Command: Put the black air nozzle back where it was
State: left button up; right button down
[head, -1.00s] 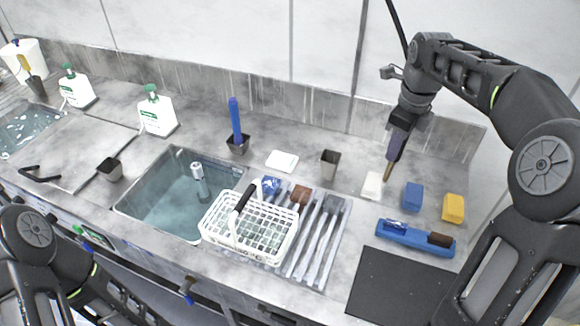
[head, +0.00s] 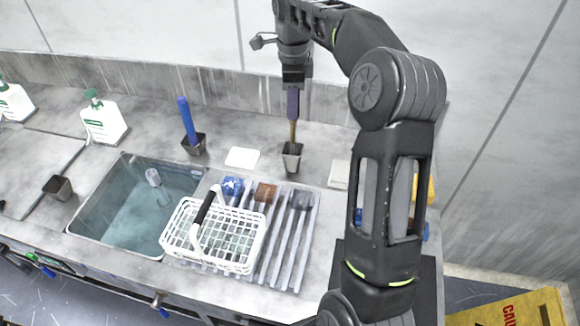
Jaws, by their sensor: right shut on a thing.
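The air nozzle (head: 293,104) has a dark, purplish body and a thin brass tip pointing down. My right gripper (head: 293,84) is shut on its upper part and holds it upright. The brass tip is at the mouth of a small dark square cup (head: 291,158) on the counter behind the drying rack. I cannot tell how far the tip is inside the cup. My left gripper is not in view.
A blue stick stands in another cup (head: 195,145) to the left. A white pad (head: 242,157) lies between the cups. A white wire basket (head: 178,240) and a ribbed rack (head: 300,235) with brushes are in front. My right arm hides the counter's right part.

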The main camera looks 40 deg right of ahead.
jog(key=p, duration=0.1)
send_over(292, 143)
jog(key=shift+w+d+f, duration=0.15)
jog(key=shift+w+f, duration=0.05)
jog(key=shift+f, duration=1.35)
jog(key=shift+w+d+f, duration=0.1)
jog(key=shift+w+f, duration=0.05)
jog(key=shift+f, duration=1.4)
jog(key=shift+f, duration=0.1)
notch_tip(292, 143, down, 3)
jog(key=shift+p, duration=0.55)
jog(key=shift+f, duration=0.3)
